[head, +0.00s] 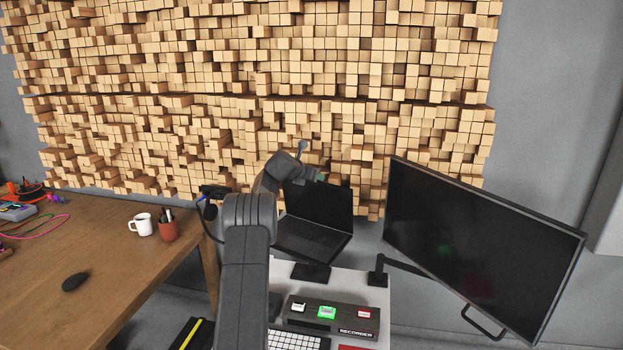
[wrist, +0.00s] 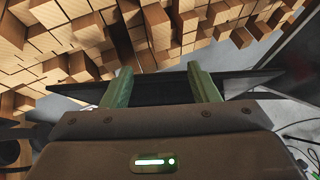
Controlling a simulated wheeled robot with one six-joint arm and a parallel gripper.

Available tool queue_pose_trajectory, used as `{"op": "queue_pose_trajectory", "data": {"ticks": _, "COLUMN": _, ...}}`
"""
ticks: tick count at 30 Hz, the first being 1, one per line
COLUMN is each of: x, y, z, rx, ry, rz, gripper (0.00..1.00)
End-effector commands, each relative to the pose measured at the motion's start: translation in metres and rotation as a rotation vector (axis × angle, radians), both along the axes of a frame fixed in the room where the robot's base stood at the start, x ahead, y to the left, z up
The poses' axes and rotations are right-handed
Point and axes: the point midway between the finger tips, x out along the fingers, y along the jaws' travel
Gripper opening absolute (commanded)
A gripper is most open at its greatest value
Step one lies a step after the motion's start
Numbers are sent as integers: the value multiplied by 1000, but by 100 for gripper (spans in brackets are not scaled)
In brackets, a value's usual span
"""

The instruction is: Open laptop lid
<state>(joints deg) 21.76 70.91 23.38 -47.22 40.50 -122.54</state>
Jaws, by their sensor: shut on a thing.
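The black laptop (head: 308,240) stands on a small stand, its keyboard showing. Its lid (head: 325,208) is raised and tilted back, with a dark screen. My gripper (head: 319,179) is at the lid's top edge. In the wrist view, the two green fingers of my gripper (wrist: 160,74) stand apart, with the dark lid (wrist: 155,92) running across between and behind them. It is shut on the lid. The exact contact is hard to make out.
A large monitor (head: 480,245) on an arm stands close on the right. A recorder box (head: 332,315) sits in front of the laptop. A wooden desk (head: 120,255) with a white mug (head: 141,225) and pen pot (head: 168,231) is at left. A wood-block wall panel (head: 250,90) is behind.

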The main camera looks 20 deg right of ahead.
Motion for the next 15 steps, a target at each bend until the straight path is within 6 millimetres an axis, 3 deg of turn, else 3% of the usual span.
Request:
{"op": "queue_pose_trajectory", "data": {"ticks": 1, "x": 3, "y": 0, "z": 8, "rx": -1, "ry": -6, "rz": 3, "gripper": 14}}
{"op": "queue_pose_trajectory", "data": {"ticks": 15, "x": 8, "y": -2, "z": 9, "rx": 22, "ry": 12, "rz": 3, "gripper": 13}}
